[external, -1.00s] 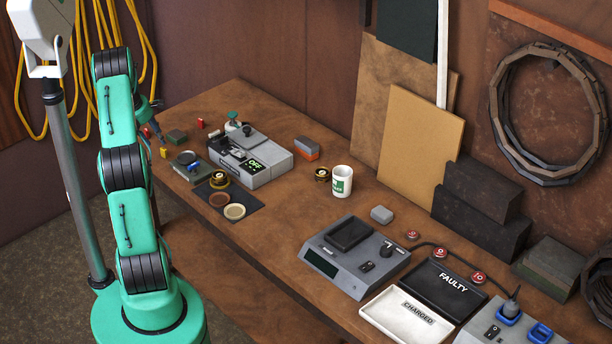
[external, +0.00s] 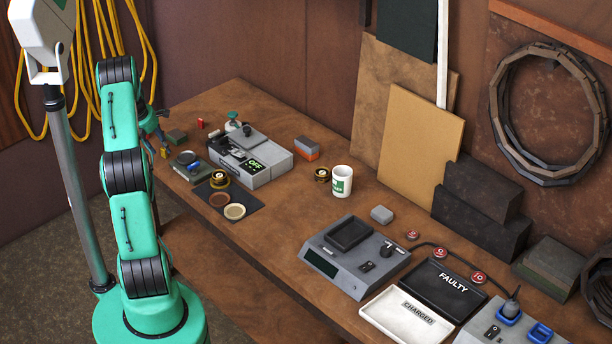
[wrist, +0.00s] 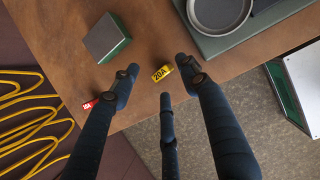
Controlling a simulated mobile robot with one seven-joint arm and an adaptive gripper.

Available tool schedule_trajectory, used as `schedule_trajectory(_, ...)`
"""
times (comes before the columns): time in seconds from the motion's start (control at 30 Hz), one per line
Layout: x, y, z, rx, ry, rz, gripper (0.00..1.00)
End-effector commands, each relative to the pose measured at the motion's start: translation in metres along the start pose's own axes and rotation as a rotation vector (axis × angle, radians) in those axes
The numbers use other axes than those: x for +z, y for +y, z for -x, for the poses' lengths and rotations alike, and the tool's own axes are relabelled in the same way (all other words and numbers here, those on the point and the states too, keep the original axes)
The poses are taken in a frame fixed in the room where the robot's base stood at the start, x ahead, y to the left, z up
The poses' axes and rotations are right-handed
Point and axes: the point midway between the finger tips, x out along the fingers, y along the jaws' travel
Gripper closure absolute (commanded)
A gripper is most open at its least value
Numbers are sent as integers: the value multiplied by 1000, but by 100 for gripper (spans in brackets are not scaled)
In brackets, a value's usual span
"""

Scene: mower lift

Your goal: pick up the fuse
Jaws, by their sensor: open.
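A yellow fuse (wrist: 161,73) marked 20A lies on the wooden bench near its edge. In the wrist view it sits between and just beyond the fingertips of my open, empty gripper (wrist: 161,80). A red fuse (wrist: 90,104), whose marking looks like 10A, lies to the left, outside the left finger. My gripper (external: 162,145) is there above the bench's left edge, with the yellow fuse (external: 165,153) partly hidden by the fingers.
A grey-green block (wrist: 107,39) lies close to the left finger. A round dish on a green base (wrist: 218,12) is at the top right. A device reading OFF (external: 258,165) stands further right. The bench edge drops to the floor (wrist: 260,110).

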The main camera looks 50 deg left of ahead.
Motion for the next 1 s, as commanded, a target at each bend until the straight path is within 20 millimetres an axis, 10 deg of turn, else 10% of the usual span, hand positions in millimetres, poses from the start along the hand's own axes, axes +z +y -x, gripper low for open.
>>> schedule_trajectory(0.8, 0, 0, -22, 0, 0, 0, 55)
schedule_trajectory(1.0, 0, 0, -22, 0, 0, 0, 91)
